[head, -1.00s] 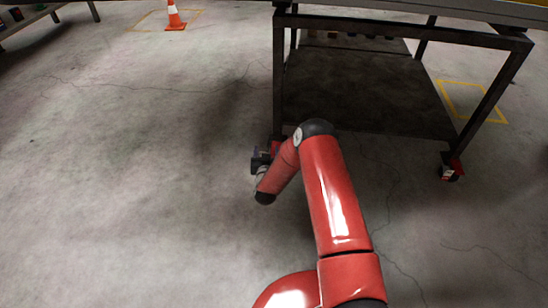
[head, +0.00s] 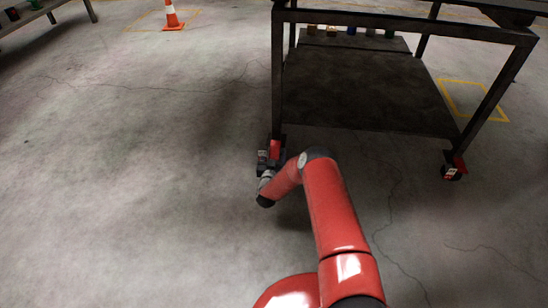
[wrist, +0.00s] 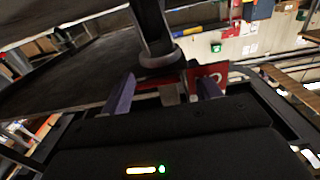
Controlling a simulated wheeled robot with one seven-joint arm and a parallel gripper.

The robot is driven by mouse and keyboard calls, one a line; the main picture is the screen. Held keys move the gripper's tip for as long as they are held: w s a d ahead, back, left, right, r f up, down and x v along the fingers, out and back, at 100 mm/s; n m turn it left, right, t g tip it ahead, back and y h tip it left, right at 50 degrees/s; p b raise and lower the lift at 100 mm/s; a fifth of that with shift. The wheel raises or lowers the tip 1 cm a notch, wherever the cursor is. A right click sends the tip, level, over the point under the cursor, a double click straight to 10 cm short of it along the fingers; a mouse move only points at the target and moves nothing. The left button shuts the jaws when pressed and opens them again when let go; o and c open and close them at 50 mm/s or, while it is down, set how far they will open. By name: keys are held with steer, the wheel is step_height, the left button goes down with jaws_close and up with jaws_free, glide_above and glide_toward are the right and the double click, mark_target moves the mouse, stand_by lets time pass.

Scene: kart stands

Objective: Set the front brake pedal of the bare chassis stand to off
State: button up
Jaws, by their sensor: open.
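The dark metal stand (head: 370,130) fills the upper right of the head view. A red pedal (head: 275,149) shows at its near left wheel, partly hidden by my gripper (head: 266,160). Another red pedal (head: 457,165) is at the near right wheel. In the wrist view my gripper (wrist: 166,92) is open, its fingers below the stand's dark leg (wrist: 153,35). A red plate with a white mark (wrist: 215,72) lies behind the right finger. A small grey piece (wrist: 170,94) shows between the fingers. Contact and the pedal's tilt cannot be told.
Several small containers (head: 350,31) stand at the back of the stand's lower shelf (head: 360,95). An orange cone (head: 172,16) stands at the far left. The concrete floor left of the stand is clear.

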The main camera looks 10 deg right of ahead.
mark_target(275, 148)
jaws_close()
steer(key=r+g+p, duration=0.1)
steer(key=g+p, duration=0.1)
steer(key=p, duration=0.1)
steer(key=shift+s+r+y, duration=0.1)
steer(key=shift+r+y, duration=0.2)
steer(key=shift+r, duration=0.1)
steer(key=shift+s+r+g+y+p, duration=0.1)
steer(key=shift+r+g+y+p, duration=0.25)
steer(key=shift+g+p, duration=0.4)
steer(key=shift+r+g+y+p, duration=0.25)
steer(key=shift+r+g+p, duration=0.25)
steer(key=shift+g, duration=0.45)
steer(key=shift+f, duration=0.1)
jaws_free()
